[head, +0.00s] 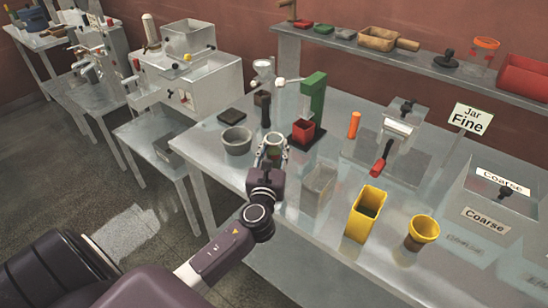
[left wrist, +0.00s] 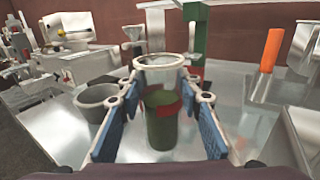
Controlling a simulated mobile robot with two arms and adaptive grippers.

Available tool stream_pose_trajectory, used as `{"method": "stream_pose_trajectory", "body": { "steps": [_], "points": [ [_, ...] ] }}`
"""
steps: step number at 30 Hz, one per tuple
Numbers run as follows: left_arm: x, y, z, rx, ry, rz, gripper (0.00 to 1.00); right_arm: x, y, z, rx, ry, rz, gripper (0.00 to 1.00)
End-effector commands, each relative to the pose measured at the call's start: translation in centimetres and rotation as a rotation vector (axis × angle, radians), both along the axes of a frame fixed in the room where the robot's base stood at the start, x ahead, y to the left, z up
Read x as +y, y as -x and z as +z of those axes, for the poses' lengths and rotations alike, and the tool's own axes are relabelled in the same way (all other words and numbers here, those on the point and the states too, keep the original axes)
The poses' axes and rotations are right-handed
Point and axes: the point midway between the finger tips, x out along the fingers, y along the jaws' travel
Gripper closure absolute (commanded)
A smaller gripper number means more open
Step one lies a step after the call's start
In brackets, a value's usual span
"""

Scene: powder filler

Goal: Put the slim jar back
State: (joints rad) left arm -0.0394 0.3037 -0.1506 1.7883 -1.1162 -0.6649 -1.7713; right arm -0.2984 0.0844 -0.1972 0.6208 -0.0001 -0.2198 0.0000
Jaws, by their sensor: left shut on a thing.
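My left gripper (head: 272,152) is over the near edge of the steel table, with its fingers on both sides of a small jar (head: 274,146). In the left wrist view, the jar (left wrist: 161,105) stands upright between the blue-padded fingers (left wrist: 160,122). It has a pale, clear-looking rim and green and red colour showing lower down. The gripper is shut on it. The jar's base is hard to make out, so I cannot tell whether it touches the table. My right gripper is not in view.
A grey bowl (head: 237,140) is left of the jar. A clear box (head: 319,184), yellow bin (head: 366,212) and yellow pot (head: 422,233) stand to the right. A shelf (head: 400,64) runs along the back.

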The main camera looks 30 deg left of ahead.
Motion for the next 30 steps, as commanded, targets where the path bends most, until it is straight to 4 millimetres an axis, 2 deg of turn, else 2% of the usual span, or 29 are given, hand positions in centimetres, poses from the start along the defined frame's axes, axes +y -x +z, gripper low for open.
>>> {"method": "stream_pose_trajectory", "body": {
  "steps": [1,3,6,19,20,21,24,30],
  "points": [
    [0.0,0.0,-1.2,0.004,0.0,0.0,0.95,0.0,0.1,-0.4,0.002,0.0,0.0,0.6],
    [0.0,0.0,-2.3,0.003,0.0,0.0,0.95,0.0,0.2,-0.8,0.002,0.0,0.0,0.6],
    [0.0,0.0,-3.2,0.002,-0.001,0.0,0.95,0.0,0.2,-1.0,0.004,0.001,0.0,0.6],
    [0.0,0.0,-3.8,0.0,-0.001,0.0,0.95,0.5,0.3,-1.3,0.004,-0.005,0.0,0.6],
    [0.0,0.0,-3.7,0.001,0.0,0.0,0.64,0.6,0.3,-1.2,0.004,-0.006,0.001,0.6],
    [0.0,0.0,-3.7,0.001,0.0,0.0,0.6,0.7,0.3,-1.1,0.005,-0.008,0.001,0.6],
    [0.0,0.0,-3.7,0.001,0.0,0.0,0.5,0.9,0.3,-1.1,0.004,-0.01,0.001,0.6],
    [0.0,0.0,-3.7,0.001,0.0,0.0,0.5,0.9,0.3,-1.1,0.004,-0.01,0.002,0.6]
  ]
}}
